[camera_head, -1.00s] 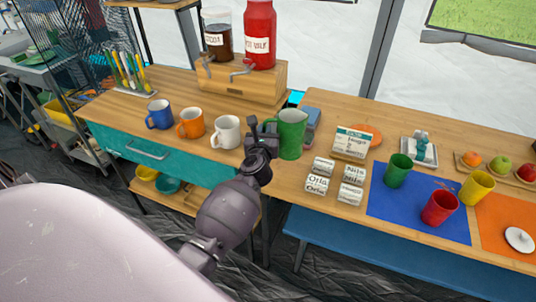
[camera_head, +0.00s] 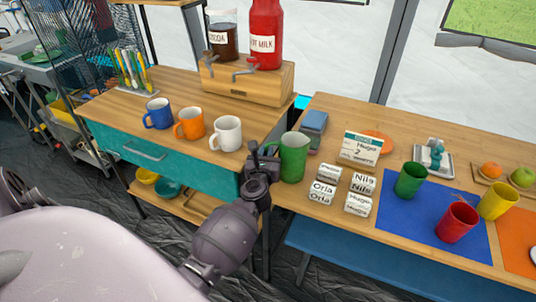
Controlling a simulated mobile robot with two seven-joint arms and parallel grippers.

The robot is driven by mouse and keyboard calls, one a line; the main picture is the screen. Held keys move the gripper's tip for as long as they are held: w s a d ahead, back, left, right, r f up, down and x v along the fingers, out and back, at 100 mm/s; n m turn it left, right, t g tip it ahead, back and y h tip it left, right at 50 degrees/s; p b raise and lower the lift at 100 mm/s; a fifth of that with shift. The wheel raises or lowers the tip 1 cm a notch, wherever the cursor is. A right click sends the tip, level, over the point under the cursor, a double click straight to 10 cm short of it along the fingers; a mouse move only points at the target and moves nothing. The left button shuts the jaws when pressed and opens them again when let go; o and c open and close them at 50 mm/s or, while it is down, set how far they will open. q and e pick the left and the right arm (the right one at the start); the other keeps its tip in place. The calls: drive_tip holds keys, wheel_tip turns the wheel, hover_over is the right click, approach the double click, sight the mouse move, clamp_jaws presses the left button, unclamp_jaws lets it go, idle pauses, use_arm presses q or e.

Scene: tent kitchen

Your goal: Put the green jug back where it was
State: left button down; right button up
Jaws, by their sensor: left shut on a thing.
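The green jug (camera_head: 294,157) is upright at the left edge of the right-hand table (camera_head: 309,222). Its handle faces left, toward my left gripper (camera_head: 262,155). My left gripper is shut on the jug at its handle side; the fingers partly hide the handle. I cannot tell whether the jug's base touches the table or hangs just above it. My right gripper is not in view.
White name blocks (camera_head: 322,191), a card sign (camera_head: 361,149) and a blue stack (camera_head: 313,124) stand near the jug. Blue (camera_head: 158,114), orange (camera_head: 190,123) and white (camera_head: 227,133) mugs line the left counter. Cups stand on a blue mat (camera_head: 404,222).

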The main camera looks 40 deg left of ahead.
use_arm(q)
drive_tip(key=shift+f, duration=0.15)
drive_tip(key=c, duration=1.2)
unclamp_jaws()
